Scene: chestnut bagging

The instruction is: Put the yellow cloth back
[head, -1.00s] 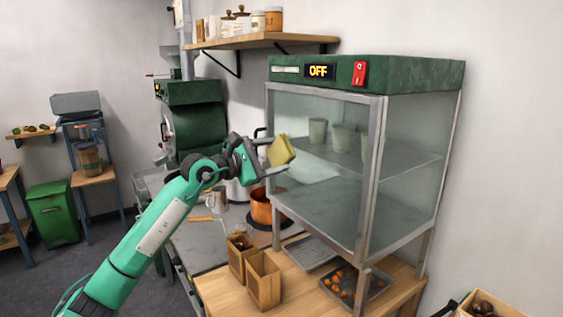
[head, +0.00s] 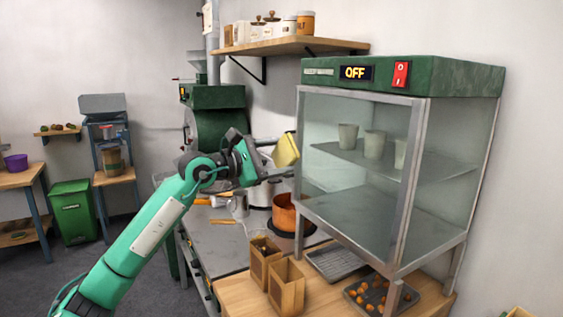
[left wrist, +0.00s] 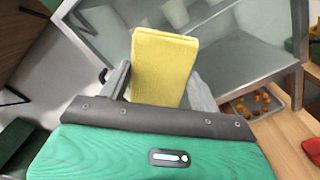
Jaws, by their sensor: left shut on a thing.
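The yellow cloth (head: 286,150) is a folded, flat pad. My left gripper (head: 272,160) is shut on it and holds it up in the air, in front of the left side of the glass cabinet (head: 412,115). In the left wrist view the cloth (left wrist: 162,62) stands out between the two fingers. My right gripper is in neither view.
The cabinet's sign reads OFF and cups stand on its inner shelf. Below are a copper pot (head: 284,212), two wooden boxes (head: 287,288) and a tray of orange pieces (head: 366,295). A wall shelf (head: 292,46) with jars is above. A green bin (head: 71,212) stands left.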

